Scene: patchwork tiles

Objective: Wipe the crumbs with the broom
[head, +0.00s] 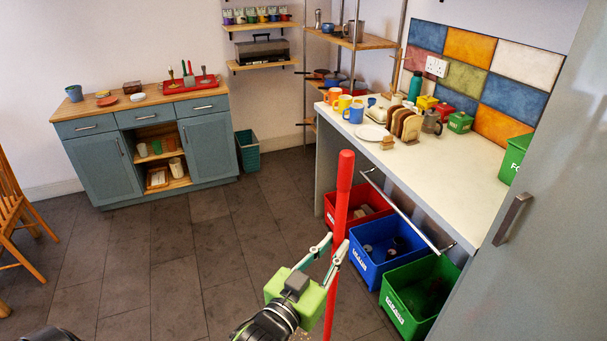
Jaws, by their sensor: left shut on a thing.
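The broom's red handle (343,185) stands nearly upright, leaning slightly, in the lower middle of the head view. My left gripper (335,250), with a green body and pale fingers, is shut around the handle below its top end. The lower end of the handle runs out of the bottom of the picture, so the broom head is not visible. My right gripper does not show.
A red bin (325,216), blue bin (361,262) and green bin (391,309) stand under the white counter (455,155), just right of the broom. A grey door (545,220) is at the right. A wooden chair (22,225) is at the left; the floor (170,260) between is clear.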

